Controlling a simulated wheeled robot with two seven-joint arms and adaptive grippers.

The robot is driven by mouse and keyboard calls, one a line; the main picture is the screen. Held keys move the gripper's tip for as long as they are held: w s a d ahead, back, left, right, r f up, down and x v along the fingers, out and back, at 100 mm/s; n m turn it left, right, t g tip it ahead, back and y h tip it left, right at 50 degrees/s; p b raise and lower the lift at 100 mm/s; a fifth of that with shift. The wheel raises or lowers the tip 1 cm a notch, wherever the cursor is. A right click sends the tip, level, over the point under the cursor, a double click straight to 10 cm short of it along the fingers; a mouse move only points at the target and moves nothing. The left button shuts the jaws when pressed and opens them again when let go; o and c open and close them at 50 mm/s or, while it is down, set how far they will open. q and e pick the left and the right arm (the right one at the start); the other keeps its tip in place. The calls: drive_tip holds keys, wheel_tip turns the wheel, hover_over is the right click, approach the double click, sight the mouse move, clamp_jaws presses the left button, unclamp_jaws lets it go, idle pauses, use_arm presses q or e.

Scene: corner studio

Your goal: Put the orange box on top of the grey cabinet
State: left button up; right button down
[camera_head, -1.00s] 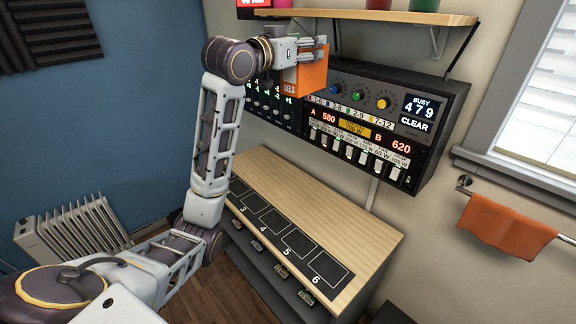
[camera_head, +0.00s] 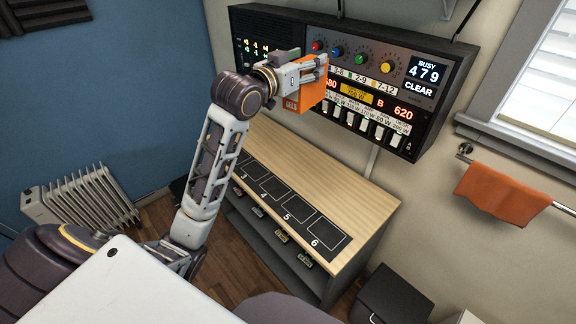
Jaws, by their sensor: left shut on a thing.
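The orange box (camera_head: 303,96) is held in the air in front of the wall panel, above the wood-topped bench. My left gripper (camera_head: 315,70) is shut on it from above and behind; the fingers hide part of its top. A small dark grey cabinet (camera_head: 392,290) stands on the floor at the lower right, with a bare flat top. It is well below and to the right of the held box. My right gripper is not in view.
The bench (camera_head: 350,195) has a wooden top with numbered black squares (camera_head: 320,237) along its front edge. The wall panel (camera_head: 440,110) is close behind the box. An orange towel (camera_head: 503,192) hangs at right. A white radiator (camera_head: 85,200) stands at left.

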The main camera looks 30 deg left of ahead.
use_arm(q)
drive_tip(key=s+d+f, duration=0.1)
drive_tip(key=s+f, duration=0.1)
drive_tip(key=f, duration=0.7)
drive_tip(key=s+d+f+n+y, duration=0.1)
drive_tip(key=s+f, duration=0.1)
drive_tip(key=f, duration=0.8)
drive_tip(key=s+d+f+y, duration=0.1)
drive_tip(key=s+f, duration=0.1)
drive_tip(key=f, duration=0.7)
drive_tip(key=shift+s+f, duration=0.15)
drive_tip(key=shift+s, duration=0.1)
drive_tip(key=shift+n+y, duration=0.4)
drive_tip(key=shift+y, duration=0.2)
drive_tip(key=s+f, duration=0.1)
drive_tip(key=f, duration=0.3)
drive_tip(key=s+d+f, duration=0.1)
drive_tip(key=f, duration=0.4)
drive_tip(key=s+d+f, duration=0.1)
drive_tip(key=s+f, duration=0.1)
drive_tip(key=f, duration=0.2)
drive_tip(key=shift+s+d+f, duration=0.1)
drive_tip(key=shift+d+f, duration=0.1)
drive_tip(key=shift+f, duration=0.1)
drive_tip(key=shift+w+d, duration=0.1)
drive_tip(key=shift+w, duration=0.2)
drive_tip(key=shift+c, duration=0.3)
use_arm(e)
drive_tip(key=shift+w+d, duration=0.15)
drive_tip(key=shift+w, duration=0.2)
